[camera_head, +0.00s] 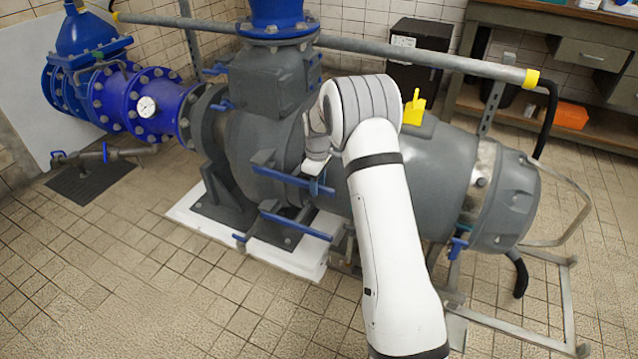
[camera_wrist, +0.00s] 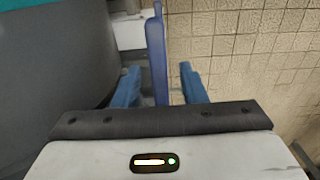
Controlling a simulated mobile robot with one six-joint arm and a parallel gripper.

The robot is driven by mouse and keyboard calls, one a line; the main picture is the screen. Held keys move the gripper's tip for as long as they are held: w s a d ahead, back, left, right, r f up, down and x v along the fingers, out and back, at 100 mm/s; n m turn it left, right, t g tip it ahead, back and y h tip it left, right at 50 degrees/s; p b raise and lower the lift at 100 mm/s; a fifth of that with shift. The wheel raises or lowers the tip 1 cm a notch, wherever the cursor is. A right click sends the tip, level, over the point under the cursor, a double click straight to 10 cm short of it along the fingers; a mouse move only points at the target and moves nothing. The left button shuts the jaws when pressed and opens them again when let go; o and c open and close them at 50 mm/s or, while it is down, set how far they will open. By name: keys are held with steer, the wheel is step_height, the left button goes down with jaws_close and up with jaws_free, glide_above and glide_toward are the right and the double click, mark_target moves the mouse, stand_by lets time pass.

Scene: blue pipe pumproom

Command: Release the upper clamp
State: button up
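The upper clamp (camera_head: 278,176) is a blue lever on the side of the grey pump housing in the head view. In the wrist view the blue bar (camera_wrist: 155,45) runs from the top down between the two blue fingers of my gripper (camera_wrist: 160,84). The fingers are apart, one on each side of the bar, with gaps visible, so the gripper is open. In the head view my gripper (camera_head: 319,185) is at the right end of the upper lever. A second blue lever, the lower clamp (camera_head: 296,226), sits below it and is clear of my gripper.
The grey pump body (camera_head: 430,175) fills the space behind my arm. A metal frame (camera_head: 510,325) stands around its right end. A grey rail with a yellow end (camera_head: 531,78) crosses above. The tiled floor (camera_head: 130,270) at front left is clear.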

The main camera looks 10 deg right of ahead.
jaws_close()
stand_by(0.3)
steer(key=shift+d, duration=0.1)
